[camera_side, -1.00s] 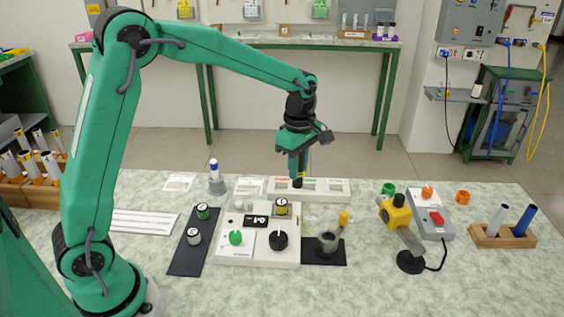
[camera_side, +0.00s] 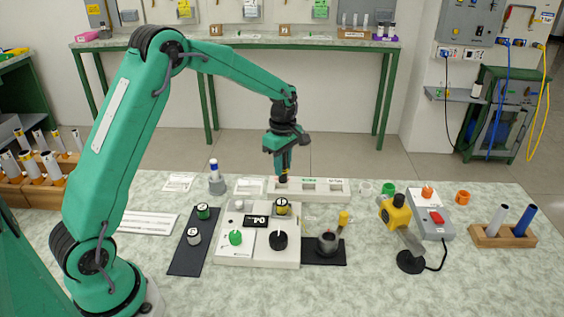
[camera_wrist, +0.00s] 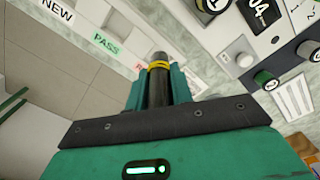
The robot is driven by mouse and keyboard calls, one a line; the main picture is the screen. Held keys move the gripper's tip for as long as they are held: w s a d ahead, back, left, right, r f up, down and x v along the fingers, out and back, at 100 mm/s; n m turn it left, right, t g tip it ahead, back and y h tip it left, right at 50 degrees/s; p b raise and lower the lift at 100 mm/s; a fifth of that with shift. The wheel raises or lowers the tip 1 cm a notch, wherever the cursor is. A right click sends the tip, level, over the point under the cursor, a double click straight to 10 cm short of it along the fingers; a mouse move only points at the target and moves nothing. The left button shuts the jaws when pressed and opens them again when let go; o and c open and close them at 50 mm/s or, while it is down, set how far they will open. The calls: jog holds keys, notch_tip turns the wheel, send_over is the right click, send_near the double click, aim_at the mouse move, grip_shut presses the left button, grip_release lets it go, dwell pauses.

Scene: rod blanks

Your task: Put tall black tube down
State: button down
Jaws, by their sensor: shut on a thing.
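My gripper (camera_side: 283,165) is shut on the tall black tube (camera_wrist: 158,88). In the wrist view the tube stands out between the green fingers, with a yellow band near its grey end. In the side view only the tube's dark lower end (camera_side: 283,179) shows below the fingers. It is roughly upright at the left end of a white tray (camera_side: 328,198) with several openings. I cannot tell whether the tube touches the tray or is just above it.
A white control panel (camera_side: 233,252) with knobs stands in front of the tray. A yellow-headed stand (camera_side: 397,215) and a wooden rack (camera_side: 490,240) are to the right. Green and white rings lie nearby.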

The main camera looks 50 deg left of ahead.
jog(key=shift+w+a+f, duration=0.1)
jog(key=shift+a+f, duration=0.1)
jog(key=shift+f, duration=0.6)
jog(key=shift+w+a+f, duration=0.1)
jog(key=shift+a+f, duration=0.05)
jog(key=shift+f, duration=0.65)
jog(key=shift+a+f, duration=0.2)
jog(key=shift+f, duration=0.6)
jog(key=shift+f, duration=0.15)
jog(key=c, duration=1.2)
grip_release()
jog(key=shift+c, duration=0.2)
notch_tip(320, 180, up, 11)
jog(key=shift+r, duration=0.7)
jog(key=shift+d, duration=0.1)
